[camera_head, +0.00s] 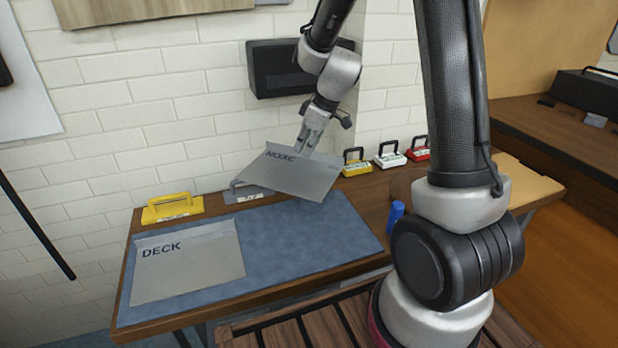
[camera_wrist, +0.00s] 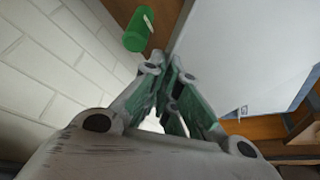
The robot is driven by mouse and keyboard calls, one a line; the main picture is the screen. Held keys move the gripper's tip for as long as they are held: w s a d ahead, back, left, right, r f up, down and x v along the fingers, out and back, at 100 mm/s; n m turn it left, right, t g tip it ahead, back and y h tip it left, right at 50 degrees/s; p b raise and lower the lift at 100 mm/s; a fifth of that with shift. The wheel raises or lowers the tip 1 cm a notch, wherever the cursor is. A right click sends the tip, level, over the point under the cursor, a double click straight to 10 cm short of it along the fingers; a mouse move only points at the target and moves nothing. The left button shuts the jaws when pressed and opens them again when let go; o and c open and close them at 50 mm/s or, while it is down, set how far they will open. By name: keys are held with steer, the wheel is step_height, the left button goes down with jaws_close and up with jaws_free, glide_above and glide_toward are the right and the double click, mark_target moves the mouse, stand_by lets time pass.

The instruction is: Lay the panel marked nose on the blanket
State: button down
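The grey panel marked NOSE (camera_head: 290,177) is raised at a slant over the back right part of the blue blanket (camera_head: 300,235). My gripper (camera_head: 306,146) is shut on its far edge, near the lettering. In the wrist view the fingers (camera_wrist: 168,72) close at the edge of the pale panel (camera_wrist: 240,50), which fills the upper right. The panel's near corner appears above the blanket; the exact gap cannot be told. A second grey panel marked DECK (camera_head: 190,265) lies flat on the left part of the blanket.
A yellow handled block (camera_head: 172,208) stands behind DECK; a grey one (camera_head: 245,195) is partly behind NOSE. Yellow (camera_head: 355,165), white (camera_head: 390,157) and red (camera_head: 419,150) ones stand farther right. A blue cylinder (camera_head: 395,215) stands right of the blanket. The wrist view shows a green cylinder (camera_wrist: 137,32).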

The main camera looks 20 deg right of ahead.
mark_target(303, 178)
steer(key=s+a+f+n+g, duration=0.1)
steer(key=s+n, duration=0.1)
steer(key=s, duration=0.1)
steer(key=s+a+f+n+g, duration=0.1)
steer(key=s+n, duration=0.2)
steer(key=s+a+f+n+g+y, duration=0.1)
steer(key=s+n, duration=0.2)
steer(key=shift+a+f, duration=0.4)
steer(key=shift+s+a+f+n, duration=0.1)
steer(key=shift+s+f+n, duration=0.05)
steer(key=shift+n, duration=0.25)
steer(key=shift+f, duration=3.05)
steer(key=shift+f, duration=0.2)
steer(key=c, duration=1)
jaws_free()
steer(key=shift+r, duration=3.55)
